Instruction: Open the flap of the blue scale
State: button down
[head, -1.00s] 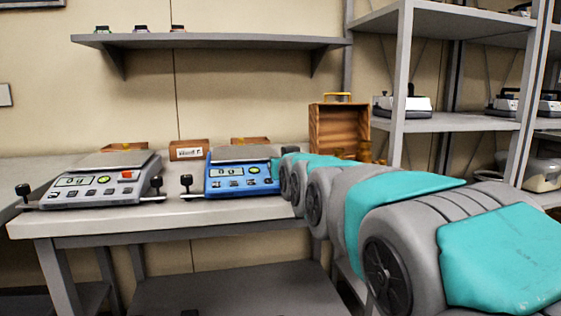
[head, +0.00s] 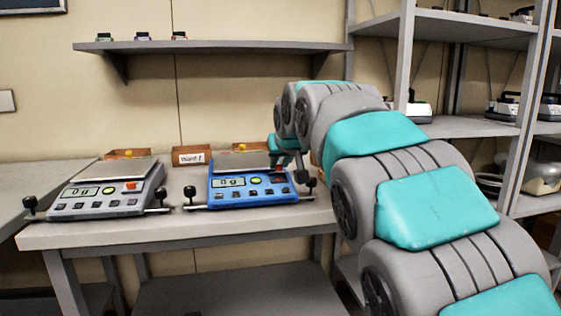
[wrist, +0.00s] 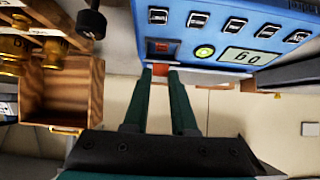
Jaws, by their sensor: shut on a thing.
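The blue scale (head: 240,197) stands on the bench, with a display, several buttons and a metal plate on top. In the wrist view its blue front (wrist: 225,22) shows upside down. A small red-orange flap (wrist: 161,46) sits at that panel's edge. My gripper (head: 281,163) is over the scale's right side, at this flap. In the wrist view my gripper's two fingers (wrist: 161,70) are close together, with red-orange between their tips, shut on the flap. I cannot tell how far the flap is tilted.
A grey scale (head: 105,190) with a red flap stands to the left. Black-knobbed rods stick out beside both scales. Small wooden boxes (head: 190,156) stand behind. An open wooden case (wrist: 62,85) with brass weights is beside the fingers. A wall shelf (head: 210,46) hangs above.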

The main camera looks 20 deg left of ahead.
jog(key=shift+w+a+r+g+h, duration=0.15)
jog(key=shift+w+r+g+h, duration=0.15)
jog(key=shift+g+h, duration=0.25)
dwell(0.4)
jog(key=c, duration=0.7)
grip_release()
jog(key=shift+v, duration=3.85)
